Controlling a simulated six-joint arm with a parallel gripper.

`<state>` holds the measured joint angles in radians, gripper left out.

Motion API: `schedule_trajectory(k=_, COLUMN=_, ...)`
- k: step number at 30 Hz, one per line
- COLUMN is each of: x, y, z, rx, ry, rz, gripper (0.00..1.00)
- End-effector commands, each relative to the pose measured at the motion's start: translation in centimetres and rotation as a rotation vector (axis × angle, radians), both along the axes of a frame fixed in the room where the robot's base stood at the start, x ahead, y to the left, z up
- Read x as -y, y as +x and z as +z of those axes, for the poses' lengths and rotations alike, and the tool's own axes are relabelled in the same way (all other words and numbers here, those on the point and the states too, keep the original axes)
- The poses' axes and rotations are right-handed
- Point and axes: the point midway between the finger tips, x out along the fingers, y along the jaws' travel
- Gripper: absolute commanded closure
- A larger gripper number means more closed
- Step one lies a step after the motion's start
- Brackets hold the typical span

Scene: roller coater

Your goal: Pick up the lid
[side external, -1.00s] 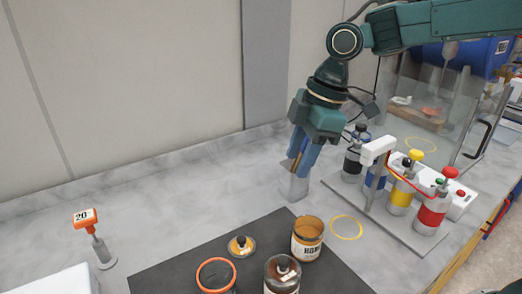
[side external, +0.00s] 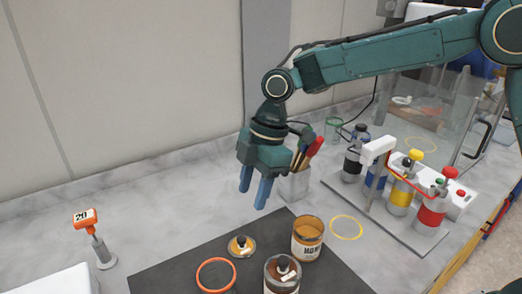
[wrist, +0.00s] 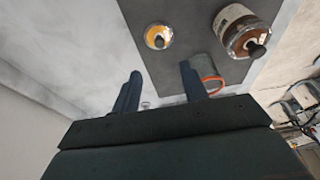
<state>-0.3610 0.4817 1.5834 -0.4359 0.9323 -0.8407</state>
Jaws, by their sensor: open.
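The lid (side external: 241,246), a small orange-yellow disc with a dark knob, lies on the dark mat (side external: 185,262) to the left of an open jar (side external: 307,240) with a brown label. It also shows near the top of the wrist view (wrist: 158,37), beyond my fingertips. My gripper (side external: 253,196) points down with its two blue fingers apart and nothing between them. It is above the counter behind the lid, clear of it. Both fingers also show in the wrist view (wrist: 160,70).
A knobbed jar (side external: 282,275) and an orange-rimmed container (side external: 216,275) stand near the lid. A holder with brushes (side external: 294,184) is right of my gripper. A rack with coloured bottles (side external: 400,195) stands farther right. The counter at left is mostly free.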

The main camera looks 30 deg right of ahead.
Motion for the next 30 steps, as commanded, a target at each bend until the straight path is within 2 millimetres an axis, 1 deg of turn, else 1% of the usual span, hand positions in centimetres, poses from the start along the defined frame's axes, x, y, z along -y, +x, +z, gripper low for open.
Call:
schedule_trajectory(k=1, x=-0.2, y=-0.1, z=-0.8, rx=-0.004, ry=-0.003, rz=0.0, gripper=0.56)
schedule_trajectory(k=6, x=-0.8, y=-0.1, z=-3.3, rx=-0.004, ry=-0.003, rz=0.0, gripper=0.56)
schedule_trajectory(k=12, x=-1.5, y=-0.1, z=-5.7, rx=-0.002, ry=-0.003, rz=0.0, gripper=0.56)
schedule_trajectory(k=16, x=-1.7, y=0.0, z=-6.5, rx=-0.001, ry=-0.002, rz=-0.001, gripper=0.56)
schedule_trajectory(k=25, x=-1.8, y=-0.1, z=-6.9, rx=-0.001, ry=-0.002, rz=-0.001, gripper=0.56)
schedule_trajectory(k=30, x=-2.0, y=-0.1, z=-8.3, rx=-0.003, ry=-0.003, rz=0.0, gripper=0.56)
